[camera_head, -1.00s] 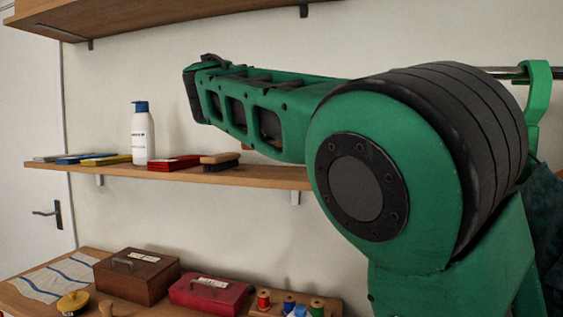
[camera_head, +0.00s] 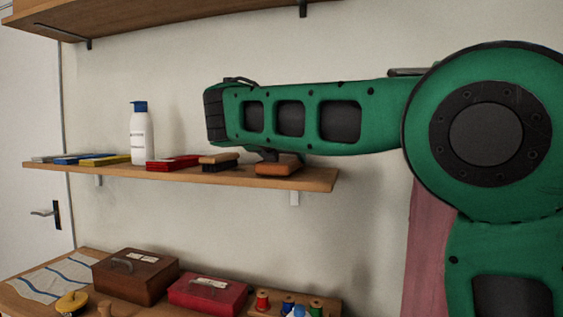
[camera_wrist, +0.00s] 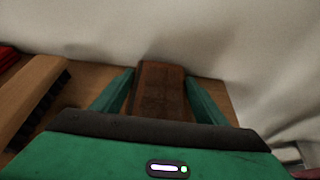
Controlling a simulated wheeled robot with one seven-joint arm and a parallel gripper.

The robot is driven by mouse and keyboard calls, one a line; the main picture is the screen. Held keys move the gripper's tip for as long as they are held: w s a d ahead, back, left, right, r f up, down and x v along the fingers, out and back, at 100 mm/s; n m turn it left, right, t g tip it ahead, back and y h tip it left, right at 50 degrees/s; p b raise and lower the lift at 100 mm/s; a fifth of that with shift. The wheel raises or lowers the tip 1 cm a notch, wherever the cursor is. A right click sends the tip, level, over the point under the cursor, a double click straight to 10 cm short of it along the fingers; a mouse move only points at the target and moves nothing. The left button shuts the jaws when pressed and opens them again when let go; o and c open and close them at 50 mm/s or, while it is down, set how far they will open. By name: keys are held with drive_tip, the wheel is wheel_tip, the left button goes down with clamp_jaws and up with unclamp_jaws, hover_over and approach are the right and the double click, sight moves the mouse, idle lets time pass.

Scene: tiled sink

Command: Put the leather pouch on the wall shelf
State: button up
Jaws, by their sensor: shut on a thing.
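The leather pouch (camera_head: 278,169), a flat brown block shape, is at the right end of the wall shelf (camera_head: 312,178), right of a brush. My gripper (camera_head: 275,157) reaches down to it from under the green arm and is mostly hidden by that arm. In the wrist view the pouch (camera_wrist: 160,92) lies between the two green fingers of my gripper (camera_wrist: 160,78), which are shut on it. The wooden shelf (camera_wrist: 97,78) shows beside it. The pouch is level with the shelf top; I cannot tell whether it fully rests there.
The brush (camera_head: 219,162) with a wooden back is close on the left, also in the wrist view (camera_wrist: 35,95). Red boxes (camera_head: 172,163), a white bottle (camera_head: 138,135) and flat booklets stand farther left. An upper shelf (camera_head: 160,18) hangs above. Boxes (camera_head: 135,275) and spools sit below.

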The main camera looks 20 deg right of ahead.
sight(271, 163)
drive_tip(key=shift+f, duration=0.1)
idle(0.4)
drive_tip(key=o, duration=1.3)
drive_tip(key=shift+o, duration=0.2)
drive_tip(key=shift+s+a, duration=0.15)
drive_tip(key=shift+s, duration=0.05)
drive_tip(key=shift+s+a+r, duration=0.2)
drive_tip(key=shift+s+a, duration=0.15)
drive_tip(key=shift+v, duration=5.15)
drive_tip(key=shift+s+r, duration=0.1)
drive_tip(key=shift+a, duration=0.1)
